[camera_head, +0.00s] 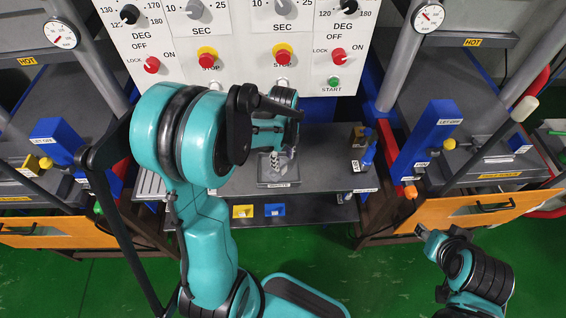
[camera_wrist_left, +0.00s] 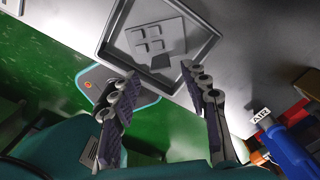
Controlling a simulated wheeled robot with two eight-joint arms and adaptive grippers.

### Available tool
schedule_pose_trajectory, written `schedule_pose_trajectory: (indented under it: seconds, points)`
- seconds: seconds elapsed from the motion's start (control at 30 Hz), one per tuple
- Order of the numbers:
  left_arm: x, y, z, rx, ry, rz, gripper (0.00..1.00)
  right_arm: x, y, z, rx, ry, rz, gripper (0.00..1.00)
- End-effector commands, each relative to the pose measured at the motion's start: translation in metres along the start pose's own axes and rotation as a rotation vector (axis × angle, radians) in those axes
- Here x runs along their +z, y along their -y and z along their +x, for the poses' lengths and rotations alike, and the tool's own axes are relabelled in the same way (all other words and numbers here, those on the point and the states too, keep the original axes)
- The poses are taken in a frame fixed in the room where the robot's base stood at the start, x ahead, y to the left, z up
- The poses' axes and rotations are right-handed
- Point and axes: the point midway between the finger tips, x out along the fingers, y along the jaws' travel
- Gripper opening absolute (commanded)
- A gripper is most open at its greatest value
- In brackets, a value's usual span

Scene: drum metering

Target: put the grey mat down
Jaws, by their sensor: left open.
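The grey mat (camera_wrist_left: 160,48), a slab with small raised squares, lies in a shallow grey tray (camera_wrist_left: 104,48) in the left wrist view. In the head view the tray (camera_head: 277,184) sits on the dark bench, partly hidden by my left gripper (camera_head: 275,160). My left gripper (camera_wrist_left: 160,78) is open, its two fingers apart with nothing between them, above the near side of the tray. In the head view my right arm is at the lower right, with its end (camera_head: 432,240) away from the bench; its finger state is unclear.
A white control panel (camera_head: 230,45) with knobs and buttons stands behind the bench (camera_head: 320,150). Presses marked HOT flank it, with orange drawer fronts (camera_head: 480,214) and blue LET-OFF blocks (camera_head: 428,135). A blue bottle (camera_head: 368,155) stands at the bench's right. Green floor lies in front.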

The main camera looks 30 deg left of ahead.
Motion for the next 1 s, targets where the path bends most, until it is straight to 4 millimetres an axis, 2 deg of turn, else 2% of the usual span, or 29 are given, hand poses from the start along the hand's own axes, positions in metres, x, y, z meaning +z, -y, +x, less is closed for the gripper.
schedule_pose_trajectory:
  seconds: [0.03, 0.2, 0.47, 0.57, 0.77, 1.0]
  points:
    - [0.0, -0.001, -0.016, 0.0, 0.0, 0.0, 0.46, -0.004, 0.0, -0.006, 0.0, 0.0, 0.0, 0.4]
    - [0.0, 0.0, -0.047, 0.0, 0.0, 0.0, 0.46, -0.01, 0.0, -0.014, 0.0, 0.0, 0.0, 0.4]
    - [-0.004, -0.003, -0.071, -0.016, 0.007, -0.049, 0.46, -0.012, 0.0, -0.017, 0.0, 0.0, 0.0, 0.4]
    - [-0.016, -0.009, -0.086, -0.067, 0.021, -0.198, 0.46, -0.012, 0.0, -0.017, 0.0, 0.0, 0.0, 0.4]
    - [-0.052, -0.035, -0.126, -0.267, -0.007, -0.737, 0.46, -0.012, 0.0, -0.017, 0.0, 0.0, 0.0, 0.4]
    - [-0.09, -0.067, -0.148, -0.485, -0.222, -1.377, 0.46, -0.012, 0.0, -0.017, 0.0, 0.0, 0.0, 0.4]
